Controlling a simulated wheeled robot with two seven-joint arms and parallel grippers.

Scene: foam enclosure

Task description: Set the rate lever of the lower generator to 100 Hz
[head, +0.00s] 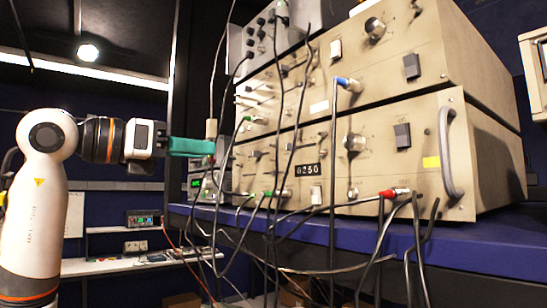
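The lower generator (384,170) is a beige unit with a small counter reading 0250 (307,170), knobs, dark switches and plugged leads. Small levers (257,154) show on the left part of its front. I cannot tell which is the rate lever, nor read its setting, because labels are too small and cables cross the panel. My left gripper (208,147) has teal fingers pointing right, near the left end of the generator. The fingers overlap from this side, so their opening does not show. I cannot tell whether they touch anything. My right gripper is not in view.
An upper generator (455,45) sits on the lower one, with a grey unit (262,42) at upper left. Black cables (334,180) hang across the fronts and over the blue bench edge (460,256). A rear shelf (130,264) stands at lower left.

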